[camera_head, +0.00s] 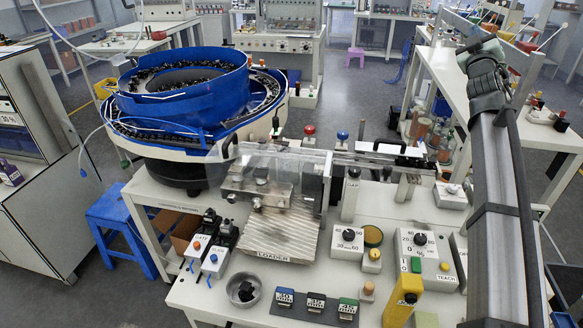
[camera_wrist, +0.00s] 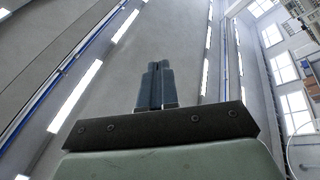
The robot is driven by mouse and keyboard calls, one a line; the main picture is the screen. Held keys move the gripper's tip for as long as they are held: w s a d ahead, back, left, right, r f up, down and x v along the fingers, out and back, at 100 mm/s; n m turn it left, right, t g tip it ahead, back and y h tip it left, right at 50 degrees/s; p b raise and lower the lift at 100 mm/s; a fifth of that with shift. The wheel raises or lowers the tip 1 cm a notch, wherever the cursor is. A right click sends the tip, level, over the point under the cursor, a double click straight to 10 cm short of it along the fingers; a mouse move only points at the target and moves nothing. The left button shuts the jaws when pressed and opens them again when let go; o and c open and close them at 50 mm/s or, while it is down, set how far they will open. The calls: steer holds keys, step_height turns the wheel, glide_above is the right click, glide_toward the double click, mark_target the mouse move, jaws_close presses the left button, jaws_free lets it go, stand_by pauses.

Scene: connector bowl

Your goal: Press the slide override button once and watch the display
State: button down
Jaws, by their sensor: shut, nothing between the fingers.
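Two small white boxes stand at the left of the bench in the head view. The right one (camera_head: 215,262) has a pale button on top and a label that seems to read SLIDE, too small to be sure. The left one (camera_head: 198,249) has an orange button. My gripper (camera_wrist: 157,66) is shut and empty in the wrist view, against ceiling and lights, far from the boxes.
A blue bowl feeder (camera_head: 185,92) stands at the back left. A metal dish (camera_head: 243,290) sits at the front. A yellow post (camera_head: 403,300) and dial boxes (camera_head: 347,241) stand at the right, near my arm.

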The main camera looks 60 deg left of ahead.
steer(key=s+a+r+n+g+y, duration=0.1)
steer(key=s+a+r+g+y, duration=0.15)
steer(key=s+a, duration=0.8)
steer(key=s+a+r+g+y, duration=0.15)
steer(key=s+a+r, duration=0.35)
steer(key=s, duration=1)
steer(key=s+a+r+n+g+y, duration=0.1)
steer(key=s+a+r+g+y, duration=0.15)
steer(key=s+a, duration=0.8)
steer(key=s+a+f+m+g+h, duration=0.1)
steer(key=s+f+m+h, duration=0.45)
steer(key=s+f, duration=0.65)
steer(key=s+a+f+m+g+h, duration=0.1)
steer(key=s+f+m+h, duration=0.5)
steer(key=f, duration=0.9)
steer(key=s+d+f+m+h, duration=0.3)
steer(key=s+d+f+m, duration=0.3)
steer(key=s+f, duration=0.3)
steer(key=s+d+f+m+h, duration=0.3)
steer(key=s+d+f+m, duration=0.3)
steer(key=f, duration=0.5)
steer(key=s+d, duration=0.2)
steer(key=s, duration=0.1)
steer(key=shift+s+f+h, duration=0.2)
steer(key=shift+f+h, duration=0.1)
steer(key=shift+f, duration=0.05)
